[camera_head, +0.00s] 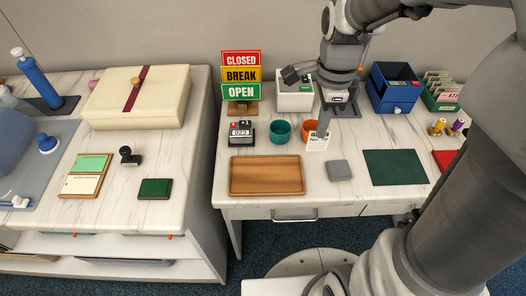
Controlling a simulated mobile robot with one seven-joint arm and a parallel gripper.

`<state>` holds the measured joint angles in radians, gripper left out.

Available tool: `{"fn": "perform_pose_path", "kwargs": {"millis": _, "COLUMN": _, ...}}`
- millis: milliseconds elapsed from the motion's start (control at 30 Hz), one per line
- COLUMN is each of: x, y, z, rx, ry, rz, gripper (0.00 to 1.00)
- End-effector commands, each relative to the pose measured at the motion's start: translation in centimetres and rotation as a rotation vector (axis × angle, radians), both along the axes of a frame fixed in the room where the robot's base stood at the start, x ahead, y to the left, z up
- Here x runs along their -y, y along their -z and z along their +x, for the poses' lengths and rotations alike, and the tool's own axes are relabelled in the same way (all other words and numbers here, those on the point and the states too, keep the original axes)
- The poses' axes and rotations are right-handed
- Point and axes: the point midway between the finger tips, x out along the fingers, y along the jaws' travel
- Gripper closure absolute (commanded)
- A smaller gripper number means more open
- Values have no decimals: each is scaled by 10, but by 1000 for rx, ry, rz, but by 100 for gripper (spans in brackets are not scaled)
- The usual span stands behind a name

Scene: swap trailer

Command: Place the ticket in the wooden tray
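The ticket (318,143) is a small white card with dark print, in the middle of the right-hand table's view, in front of the orange cup. My gripper (323,131) points down at its top edge, and the fingers look closed on it. The card faces the camera; whether its lower edge touches the table is hard to tell. The wooden tray (267,190) is a shallow brown rectangle near the table's front edge, left of and nearer than the ticket. It is empty.
A grey block (339,170) lies right of the tray, and a dark green mat (395,167) farther right. Behind stand a teal cup (280,131), an orange cup (308,130), a number device (241,133), a sign stand (241,77) and a blue box (393,86).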

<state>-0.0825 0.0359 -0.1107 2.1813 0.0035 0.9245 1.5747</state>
Motion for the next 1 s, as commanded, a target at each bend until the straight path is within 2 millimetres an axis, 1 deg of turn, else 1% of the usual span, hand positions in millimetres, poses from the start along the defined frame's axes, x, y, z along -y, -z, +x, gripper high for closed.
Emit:
{"fn": "perform_pose_path", "kwargs": {"millis": 67, "x": -4, "y": 5, "z": -3, "rx": -2, "ry": -2, "rz": 1, "gripper": 100}}
{"fn": "perform_pose_path", "kwargs": {"millis": 167, "x": -19, "y": 14, "z": -2, "rx": -2, "ry": -6, "rz": 1, "gripper": 100}}
{"fn": "perform_pose_path", "kwargs": {"millis": 400, "x": -73, "y": 48, "z": 5, "rx": -3, "ry": -7, "rz": 1, "gripper": 100}}
{"fn": "perform_pose_path", "kwargs": {"millis": 500, "x": -93, "y": 60, "z": 7, "rx": -3, "ry": -6, "rz": 1, "gripper": 100}}
{"fn": "perform_pose_path", "kwargs": {"millis": 600, "x": -107, "y": 67, "z": 10, "rx": -1, "ry": -4, "rz": 1, "gripper": 100}}
{"fn": "perform_pose_path", "kwargs": {"millis": 700, "x": -114, "y": 71, "z": 11, "rx": -1, "ry": -1, "rz": 1, "gripper": 100}}
{"fn": "perform_pose_path", "kwargs": {"millis": 833, "x": -116, "y": 79, "z": 11, "rx": -2, "ry": 0, "rz": 1, "gripper": 100}}
{"fn": "perform_pose_path", "kwargs": {"millis": 1000, "x": -116, "y": 105, "z": 10, "rx": -4, "ry": 0, "rz": 0, "gripper": 100}}
